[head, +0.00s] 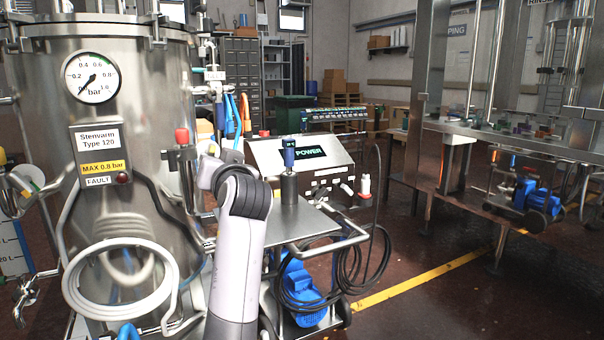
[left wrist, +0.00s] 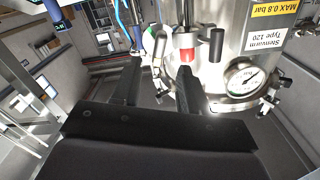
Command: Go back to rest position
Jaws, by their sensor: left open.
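My left arm (head: 238,245) rises from the bottom of the head view, in front of the steel tank (head: 150,160). Its gripper cannot be made out there. In the left wrist view my left gripper (left wrist: 158,82) shows two dark fingers spread apart, with nothing held between them. The tank (left wrist: 230,50) appears upside down beyond the fingers. A red knob (left wrist: 187,55) on the tank shows just beyond the right-hand finger; a red knob (head: 182,135) also shows at the tank's right side in the head view. My right gripper is not in view.
A pressure gauge (head: 91,77) is on the tank. A control box (head: 305,160) stands on a steel cart right of my arm, with coiled black cable (head: 335,275) hanging. A steel machine (head: 480,130) stands farther right.

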